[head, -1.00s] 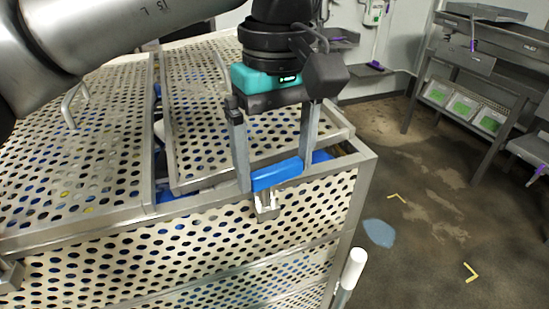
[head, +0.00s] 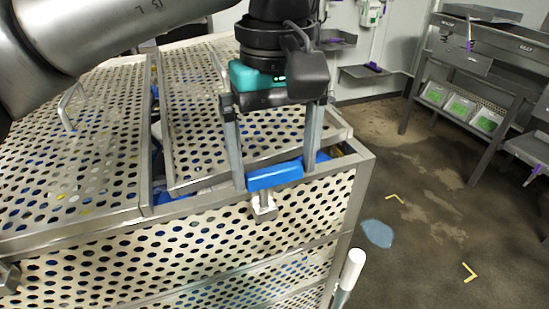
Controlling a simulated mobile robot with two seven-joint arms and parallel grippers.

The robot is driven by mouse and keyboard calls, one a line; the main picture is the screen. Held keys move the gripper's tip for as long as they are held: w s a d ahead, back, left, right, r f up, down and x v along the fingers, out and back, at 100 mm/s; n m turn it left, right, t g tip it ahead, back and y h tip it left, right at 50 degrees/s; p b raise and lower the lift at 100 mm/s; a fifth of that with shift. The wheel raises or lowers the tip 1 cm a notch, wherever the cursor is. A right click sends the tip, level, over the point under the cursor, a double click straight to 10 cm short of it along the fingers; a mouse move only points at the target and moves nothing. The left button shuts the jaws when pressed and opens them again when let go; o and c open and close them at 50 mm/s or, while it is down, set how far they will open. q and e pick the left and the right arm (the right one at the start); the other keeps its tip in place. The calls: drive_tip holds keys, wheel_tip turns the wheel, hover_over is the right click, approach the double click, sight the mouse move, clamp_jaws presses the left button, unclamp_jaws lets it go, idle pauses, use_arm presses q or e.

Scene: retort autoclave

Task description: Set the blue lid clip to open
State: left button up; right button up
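The blue lid clip (head: 274,176) sits at the top front edge of the perforated metal basket (head: 190,235), above a small pale bracket (head: 264,207). My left gripper (head: 276,172) comes down from above with one finger at each end of the clip. Its fingers are spread about the clip's width; I cannot tell whether they press on it. The perforated lid (head: 220,130) beside the clip lies slightly askew, with blue contents showing through the gaps. My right gripper is not in view.
A second perforated lid panel (head: 80,150) with a wire handle (head: 68,108) lies to the left. A white-topped post (head: 352,268) stands at the basket's right corner. A grey rack (head: 470,85) stands at the back right. The floor between is open, with a bluish patch (head: 378,233).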

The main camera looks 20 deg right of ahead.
sight(275, 169)
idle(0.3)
use_arm(q)
wheel_tip(275, 169, up, 15)
drive_tip(key=p, duration=0.1)
drive_tip(key=shift+r+p, duration=0.15)
drive_tip(key=shift+p, duration=0.25)
idle(0.4)
